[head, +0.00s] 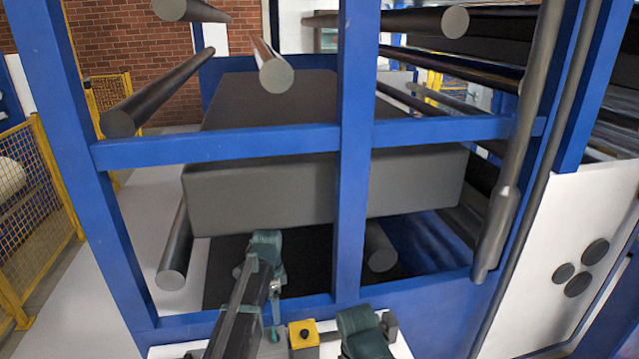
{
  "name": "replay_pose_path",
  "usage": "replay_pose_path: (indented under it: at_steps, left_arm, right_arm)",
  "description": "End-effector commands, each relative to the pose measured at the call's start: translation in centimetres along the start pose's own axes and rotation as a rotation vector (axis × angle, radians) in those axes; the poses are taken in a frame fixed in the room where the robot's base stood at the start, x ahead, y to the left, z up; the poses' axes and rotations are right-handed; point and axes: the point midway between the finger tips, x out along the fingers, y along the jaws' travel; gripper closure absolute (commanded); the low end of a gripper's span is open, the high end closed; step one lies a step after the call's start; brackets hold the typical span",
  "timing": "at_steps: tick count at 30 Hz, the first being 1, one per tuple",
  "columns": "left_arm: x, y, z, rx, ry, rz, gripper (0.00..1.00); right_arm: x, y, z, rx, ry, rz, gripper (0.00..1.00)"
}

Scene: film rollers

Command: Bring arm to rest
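My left arm (245,290) comes up from the bottom edge, left of centre. Its teal bend (265,245) is at the top, in front of the lower opening of the blue frame. My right arm shows only as a teal joint (362,330) and a short grey piece low at the bottom centre. I make out no gripper fingers on either arm. I see nothing held.
A blue machine frame (354,150) stands close ahead, with an upright post and crossbars. Grey rollers (160,92) and a large dark block (270,195) are inside it. A white panel (575,260) is at right. A yellow mesh fence (40,190) is at left.

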Motion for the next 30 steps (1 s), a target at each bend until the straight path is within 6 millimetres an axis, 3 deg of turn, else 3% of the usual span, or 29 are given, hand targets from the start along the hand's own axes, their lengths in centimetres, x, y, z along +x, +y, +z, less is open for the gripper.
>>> replay_pose_path:
  at_steps: [1, 9, 15, 21, 30]
  left_arm:
    - [1.1, 2.6, -0.5, -0.042, -0.006, 0.001, 0.03]
    - [5.3, 16.8, -2.8, -0.477, -0.06, -0.018, 0.03]
    - [7.0, 23.6, -2.5, -0.734, -0.082, -0.047, 0.03]
    - [7.5, 25.9, -2.3, -0.844, -0.089, -0.062, 0.03]
    - [7.4, 25.9, -2.4, -0.854, -0.089, -0.062, 0.03]
  right_arm:
    - [1.1, -0.1, -0.1, -0.001, 0.0, 0.0, 0.5]
    - [5.3, -0.5, -0.3, -0.005, 0.0, 0.001, 0.5]
    - [7.1, -0.7, -0.4, -0.007, 0.0, 0.002, 0.5]
    - [7.6, -0.7, -0.4, -0.008, 0.0, 0.002, 0.5]
    - [7.5, -0.7, -0.4, -0.008, 0.0, 0.002, 0.5]
